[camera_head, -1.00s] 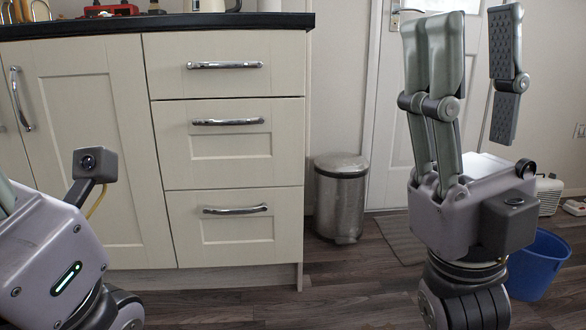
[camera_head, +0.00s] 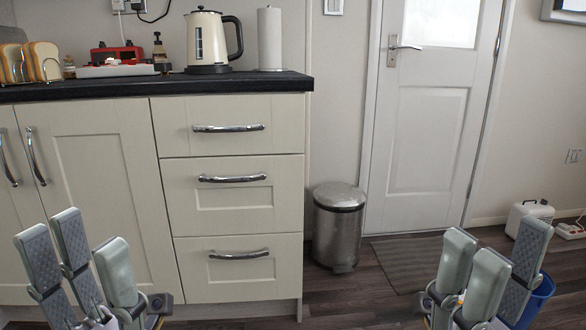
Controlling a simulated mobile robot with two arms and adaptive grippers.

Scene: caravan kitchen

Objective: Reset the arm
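My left gripper (camera_head: 88,238) is at the bottom left, with its fingers pointing up. Its fingers stand apart, with textured pads showing on two of them, and nothing is between them. My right gripper (camera_head: 504,240) is at the bottom right, also with its fingers up and apart and nothing between them. Both grippers are in front of the cabinet and floor, and neither appears to hold anything. The lower parts of both arms are outside the view.
A cream cabinet (camera_head: 95,185) with a dark counter (camera_head: 240,84) stands ahead, carrying a kettle (camera_head: 208,42) and a paper roll (camera_head: 270,40). A metal bin (camera_head: 338,230) stands beside it. A white door (camera_head: 425,150) is behind. A blue bucket (camera_head: 542,292) is partly hidden by my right gripper.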

